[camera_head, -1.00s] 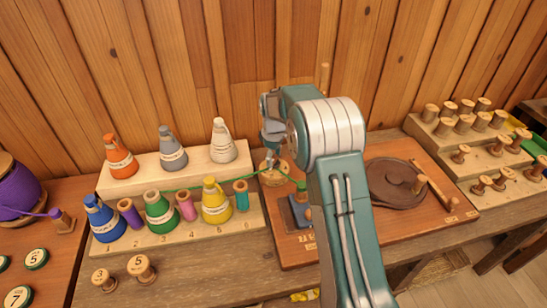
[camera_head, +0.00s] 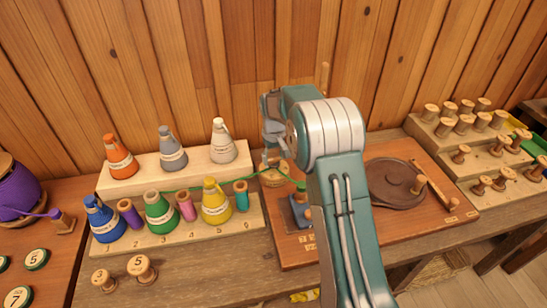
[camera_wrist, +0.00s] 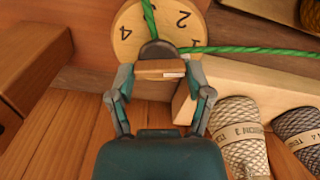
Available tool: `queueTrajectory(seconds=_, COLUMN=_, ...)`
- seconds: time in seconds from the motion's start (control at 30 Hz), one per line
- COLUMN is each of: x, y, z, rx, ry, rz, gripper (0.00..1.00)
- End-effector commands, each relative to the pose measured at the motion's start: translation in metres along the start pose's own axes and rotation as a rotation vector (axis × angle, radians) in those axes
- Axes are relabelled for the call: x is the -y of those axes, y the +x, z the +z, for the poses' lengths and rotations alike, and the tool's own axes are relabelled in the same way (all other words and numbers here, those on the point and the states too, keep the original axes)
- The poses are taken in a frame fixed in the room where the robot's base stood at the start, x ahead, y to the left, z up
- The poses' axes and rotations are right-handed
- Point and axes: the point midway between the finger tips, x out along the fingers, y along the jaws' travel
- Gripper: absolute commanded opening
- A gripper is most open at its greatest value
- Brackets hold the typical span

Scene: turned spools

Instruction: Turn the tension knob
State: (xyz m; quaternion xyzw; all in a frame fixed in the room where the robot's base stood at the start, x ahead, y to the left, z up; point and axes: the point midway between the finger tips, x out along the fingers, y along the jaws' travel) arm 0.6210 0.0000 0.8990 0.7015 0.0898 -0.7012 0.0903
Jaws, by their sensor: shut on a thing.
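The tension knob (camera_wrist: 160,69) is a wooden bar with a white mark, in the wrist view. It stands on a round wooden dial (camera_wrist: 130,38) with the numbers 1, 2 and 4 visible; the rest of the dial is hidden. My gripper (camera_wrist: 161,75) is shut on the knob, one finger at each end of the bar. A green thread (camera_wrist: 245,50) runs to the dial from the right and another stretch leaves at the top. In the head view the dial (camera_head: 272,179) sits on the board's left side, with my gripper (camera_head: 272,158) above it.
Yarn cones stand on a stepped wooden rack (camera_head: 180,240) left of the dial. A small blue-grey block (camera_head: 300,211) and a brown turntable (camera_head: 392,192) share the board. The plank wall (camera_head: 220,60) is close behind. A peg rack (camera_head: 462,148) stands at the right.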

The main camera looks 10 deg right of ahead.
Motion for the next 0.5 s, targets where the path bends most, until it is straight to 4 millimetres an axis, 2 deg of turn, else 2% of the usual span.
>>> queueTrajectory(seconds=0.43, x=0.0007, y=0.0029, z=0.0004, rx=0.003, ry=0.01, rz=-0.002, gripper=0.18)
queueTrajectory(seconds=0.47, x=0.0007, y=0.0029, z=0.0004, rx=0.003, ry=0.01, rz=-0.002, gripper=0.79)
queueTrajectory(seconds=0.5, x=0.0007, y=0.0027, z=0.0005, rx=0.003, ry=0.01, rz=-0.002, gripper=0.97)
